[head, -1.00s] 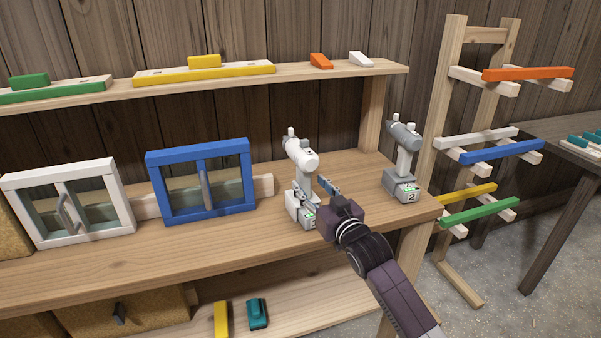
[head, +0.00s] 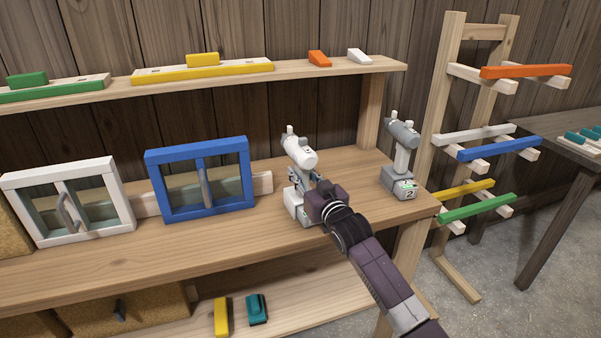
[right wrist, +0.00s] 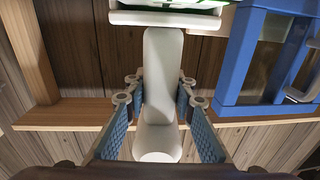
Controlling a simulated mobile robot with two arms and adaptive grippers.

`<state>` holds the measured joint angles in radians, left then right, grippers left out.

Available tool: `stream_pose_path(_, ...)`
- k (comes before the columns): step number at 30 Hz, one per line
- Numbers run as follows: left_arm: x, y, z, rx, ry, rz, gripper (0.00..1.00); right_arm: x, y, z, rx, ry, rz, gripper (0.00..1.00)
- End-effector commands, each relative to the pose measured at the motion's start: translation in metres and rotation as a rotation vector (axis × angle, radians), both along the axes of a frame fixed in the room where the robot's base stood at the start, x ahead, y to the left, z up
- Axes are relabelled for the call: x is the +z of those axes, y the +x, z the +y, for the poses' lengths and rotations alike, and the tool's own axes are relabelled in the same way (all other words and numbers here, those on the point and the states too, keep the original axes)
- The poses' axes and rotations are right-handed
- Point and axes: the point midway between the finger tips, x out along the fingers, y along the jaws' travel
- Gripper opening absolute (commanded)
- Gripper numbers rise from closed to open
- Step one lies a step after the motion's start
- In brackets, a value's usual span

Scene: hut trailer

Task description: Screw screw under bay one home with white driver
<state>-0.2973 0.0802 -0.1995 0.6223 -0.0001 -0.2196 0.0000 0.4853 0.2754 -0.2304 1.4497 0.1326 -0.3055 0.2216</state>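The white driver (head: 299,150) stands upright on the bench, its handle rising from a white base block (head: 295,207). My right gripper (head: 318,180) is at the handle, and my wrist hides part of it. In the right wrist view, the driver handle (right wrist: 160,90) lies between the two blue-padded fingers (right wrist: 160,98). I cannot make out a screw or a label for bay one. My left gripper is not in view.
A grey driver (head: 403,145) on a base marked 2 (head: 401,184) stands to the right. A blue-framed panel (head: 200,216) and a white-framed one (head: 85,237) stand to the left. A shelf (head: 300,73) runs above. The bench front is clear.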

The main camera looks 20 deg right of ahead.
Motion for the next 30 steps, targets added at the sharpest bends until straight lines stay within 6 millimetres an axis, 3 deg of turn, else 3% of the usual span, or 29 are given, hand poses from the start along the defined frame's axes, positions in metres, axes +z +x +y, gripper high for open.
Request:
stream_pose_path(5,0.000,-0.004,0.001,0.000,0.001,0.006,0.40,0.000,0.000,0.000,0.000,0.000,0.000,0.00)
stream_pose_path(23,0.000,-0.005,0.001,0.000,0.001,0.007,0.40,0.008,0.000,0.000,0.001,0.000,-0.011,0.00)
stream_pose_path(30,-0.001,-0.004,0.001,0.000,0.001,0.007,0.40,0.033,0.000,0.000,0.001,0.001,-0.017,0.00)
